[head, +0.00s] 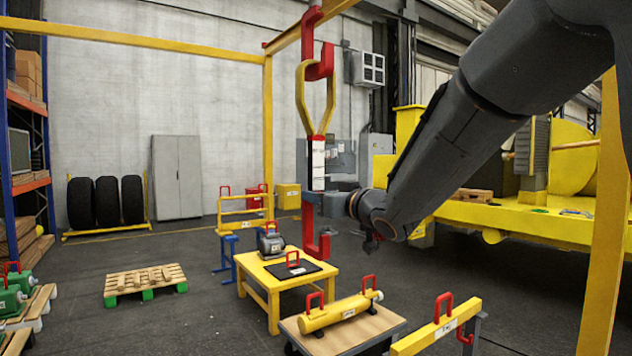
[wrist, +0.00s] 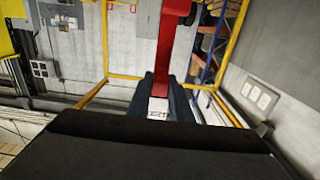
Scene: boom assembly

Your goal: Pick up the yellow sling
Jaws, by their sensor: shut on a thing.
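The yellow sling (head: 330,105) shows in the head view as an upright yellow loop above a narrow white and dark piece. The loop is at the upper red hook (head: 322,63); I cannot tell whether it bears on the hook. My gripper (head: 320,199) is shut at the sling's lower end, just above a red J-shaped hook (head: 322,250). In the wrist view, a white label (wrist: 158,107) lies between the dark jaws (wrist: 160,100), and a red bar (wrist: 170,45) runs upward in the picture. The exact contact is partly hidden.
A yellow table (head: 275,292) with a grey motor (head: 270,243) stands below the hook. A yellow cylinder (head: 340,312) lies on a low cart in front. A yellow beam (head: 435,328) is at front right. A pallet (head: 145,281) lies left, with clear floor around it.

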